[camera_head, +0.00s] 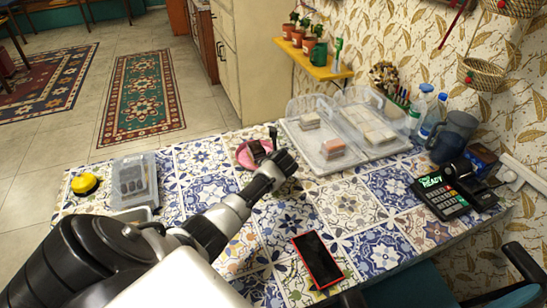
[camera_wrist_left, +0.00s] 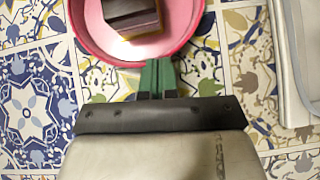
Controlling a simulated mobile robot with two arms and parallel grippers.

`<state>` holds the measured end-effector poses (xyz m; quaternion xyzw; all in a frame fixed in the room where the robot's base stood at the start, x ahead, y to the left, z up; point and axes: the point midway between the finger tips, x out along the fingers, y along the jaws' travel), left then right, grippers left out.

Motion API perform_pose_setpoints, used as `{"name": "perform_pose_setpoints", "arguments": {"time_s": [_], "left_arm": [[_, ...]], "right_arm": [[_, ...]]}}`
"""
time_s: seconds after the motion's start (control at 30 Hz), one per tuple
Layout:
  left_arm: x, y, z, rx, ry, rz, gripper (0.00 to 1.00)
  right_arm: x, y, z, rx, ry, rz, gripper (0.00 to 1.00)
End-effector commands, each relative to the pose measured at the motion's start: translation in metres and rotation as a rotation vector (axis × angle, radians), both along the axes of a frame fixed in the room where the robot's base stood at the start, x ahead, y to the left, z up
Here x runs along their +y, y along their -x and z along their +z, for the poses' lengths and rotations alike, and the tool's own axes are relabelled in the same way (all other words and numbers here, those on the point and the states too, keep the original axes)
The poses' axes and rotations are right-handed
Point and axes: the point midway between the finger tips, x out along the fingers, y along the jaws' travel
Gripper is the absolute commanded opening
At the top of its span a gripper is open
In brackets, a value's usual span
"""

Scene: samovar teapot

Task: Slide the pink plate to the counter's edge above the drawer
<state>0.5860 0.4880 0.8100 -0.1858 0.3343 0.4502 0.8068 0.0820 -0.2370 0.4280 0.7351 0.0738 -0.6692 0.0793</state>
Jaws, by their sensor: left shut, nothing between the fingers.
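The pink plate (camera_head: 243,157) lies on the patterned tile counter (camera_head: 345,207), left of the clear trays in the head view. A dark-topped piece with a yellowish side (camera_wrist_left: 135,18) sits on it. In the wrist view, the near rim of the plate (camera_wrist_left: 84,30) shows at the top. My left gripper (camera_wrist_left: 157,70) is shut and empty, its green fingertips at this near rim; I cannot tell if they touch it. In the head view, my left wrist partly covers the plate. My right gripper is not in view. No drawer is clearly visible below the counter.
Clear trays with blocks (camera_head: 334,148) stand right of the plate. A grey-lidded box (camera_head: 134,181) and a yellow-black round item (camera_head: 85,184) are at the counter's left. A red-black phone (camera_head: 317,260) and a card terminal (camera_head: 440,193) lie nearer. Bare tiles lie left of the plate.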

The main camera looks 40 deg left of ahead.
Motion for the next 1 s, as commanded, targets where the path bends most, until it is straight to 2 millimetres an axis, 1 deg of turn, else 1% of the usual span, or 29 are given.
{"name": "perform_pose_setpoints", "arguments": {"time_s": [0.03,0.2,0.3,0.43,0.6,1.0], "left_arm": [[0.011,-0.006,0.001,0.000,-0.002,0.004,0.00],[0.042,-0.025,-0.004,-0.001,-0.002,0.004,0.00],[0.059,-0.036,-0.005,-0.002,-0.001,0.005,0.00],[0.077,-0.046,-0.006,-0.001,0.000,0.005,0.00],[0.087,-0.052,-0.003,0.000,0.001,0.004,0.00],[0.088,-0.052,0.000,0.001,0.000,0.004,0.00]], "right_arm": [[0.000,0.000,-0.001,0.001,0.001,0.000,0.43],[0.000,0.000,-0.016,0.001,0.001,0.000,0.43],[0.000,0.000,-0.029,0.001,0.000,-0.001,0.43],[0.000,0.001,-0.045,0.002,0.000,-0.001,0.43],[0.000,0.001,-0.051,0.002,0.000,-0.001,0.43],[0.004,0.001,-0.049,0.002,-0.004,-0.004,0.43]]}}
